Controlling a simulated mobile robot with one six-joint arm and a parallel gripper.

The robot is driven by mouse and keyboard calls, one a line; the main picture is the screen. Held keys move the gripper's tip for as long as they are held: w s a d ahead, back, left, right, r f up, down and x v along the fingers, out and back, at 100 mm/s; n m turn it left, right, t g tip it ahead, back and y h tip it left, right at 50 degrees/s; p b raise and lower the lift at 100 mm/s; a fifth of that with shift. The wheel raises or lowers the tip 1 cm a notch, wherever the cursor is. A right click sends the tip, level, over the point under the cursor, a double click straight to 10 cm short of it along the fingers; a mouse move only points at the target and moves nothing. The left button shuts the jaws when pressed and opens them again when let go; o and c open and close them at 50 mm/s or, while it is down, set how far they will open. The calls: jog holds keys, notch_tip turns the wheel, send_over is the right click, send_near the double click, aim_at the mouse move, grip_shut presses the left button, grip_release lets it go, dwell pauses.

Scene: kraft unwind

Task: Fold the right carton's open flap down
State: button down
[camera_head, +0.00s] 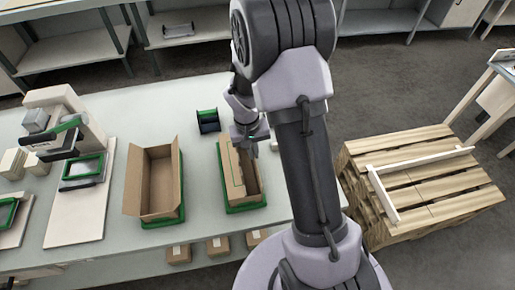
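The right carton (234,178) is a brown box seated in a green tray (246,207) on the table. A panel covers the left part of its top, and a dark gap shows along the right part. My gripper (251,152) points down at the carton's far right end. I cannot tell if it touches the carton or a flap, and its fingers are too small to read as open or shut. My arm hides the area just right of the carton.
An open left carton (158,182) stands in another green tray. A small dark green-edged bin (208,121) sits behind the cartons. A machine (62,125) stands at the table's left. Small boxes (218,245) sit below the front edge. A wooden pallet (430,180) is on the floor at right.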

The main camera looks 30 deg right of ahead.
jog(key=shift+w+a+f+g+h+b, duration=0.15)
jog(key=shift+a+f+g+h+b, duration=0.4)
jog(key=shift+h, duration=1.1)
jog(key=shift+w+a+f+g+h+b, duration=0.2)
jog(key=shift+a+g+h+b, duration=0.35)
jog(key=shift+h+b, duration=0.85)
jog(key=shift+w+a+f+g+h+b, duration=0.1)
jog(key=shift+a+f+g+h+b, duration=0.45)
jog(key=shift+h, duration=1.4)
jog(key=shift+a+r, duration=0.1)
jog(key=shift+a, duration=0.05)
jog(key=c, duration=1.7)
grip_release()
jog(key=shift+o, duration=0.3)
jog(key=shift+h, duration=0.3)
jog(key=shift+r, duration=0.1)
